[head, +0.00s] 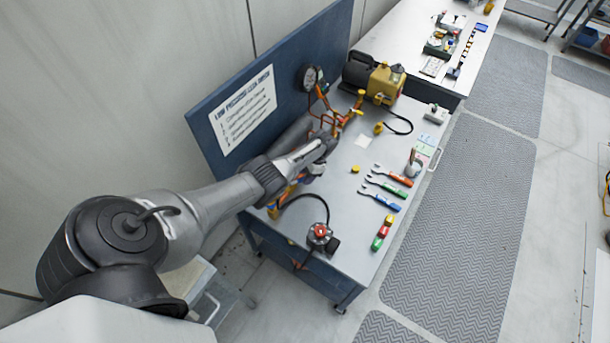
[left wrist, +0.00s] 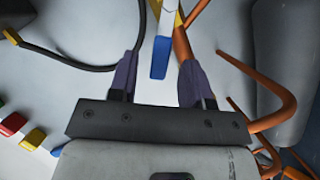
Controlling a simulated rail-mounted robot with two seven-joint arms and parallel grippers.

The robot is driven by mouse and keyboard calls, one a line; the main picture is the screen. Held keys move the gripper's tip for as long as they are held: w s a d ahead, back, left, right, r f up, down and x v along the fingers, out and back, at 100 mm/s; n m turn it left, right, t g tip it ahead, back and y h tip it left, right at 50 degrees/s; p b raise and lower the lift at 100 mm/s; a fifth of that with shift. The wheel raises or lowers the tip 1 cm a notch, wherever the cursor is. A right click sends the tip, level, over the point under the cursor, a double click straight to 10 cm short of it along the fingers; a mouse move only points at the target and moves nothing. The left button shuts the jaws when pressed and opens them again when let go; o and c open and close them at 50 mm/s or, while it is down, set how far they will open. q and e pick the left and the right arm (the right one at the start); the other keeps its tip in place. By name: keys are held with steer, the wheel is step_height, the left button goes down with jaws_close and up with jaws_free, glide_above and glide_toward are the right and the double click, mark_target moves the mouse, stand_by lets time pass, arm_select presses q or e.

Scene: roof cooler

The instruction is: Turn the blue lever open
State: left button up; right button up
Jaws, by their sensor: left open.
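The blue lever (left wrist: 159,58) shows in the left wrist view as a blue tip on a pale bar, at the top middle. My left gripper (left wrist: 158,66) is open, with one dark purple finger on each side of the blue tip. Gaps show between the tip and both fingers, and I see no contact. In the head view my left gripper (head: 318,168) is over the bench near the copper pipes, and my arm hides much of that spot. I cannot make out the lever clearly there. My right gripper is not in view.
Orange-copper pipes (left wrist: 273,112) curve close to the right of the fingers. A black hose (left wrist: 62,58) lies at the left. On the bench (head: 345,240) are wrenches (head: 388,185), coloured blocks (head: 383,232), a red-topped device (head: 320,233) and a yellow pump (head: 383,84). A blue panel (head: 300,75) stands behind.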

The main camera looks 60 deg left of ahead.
arm_select(q)
steer(key=p+v, duration=0.2)
steer(key=v, duration=1.1)
steer(key=shift+a, duration=0.1)
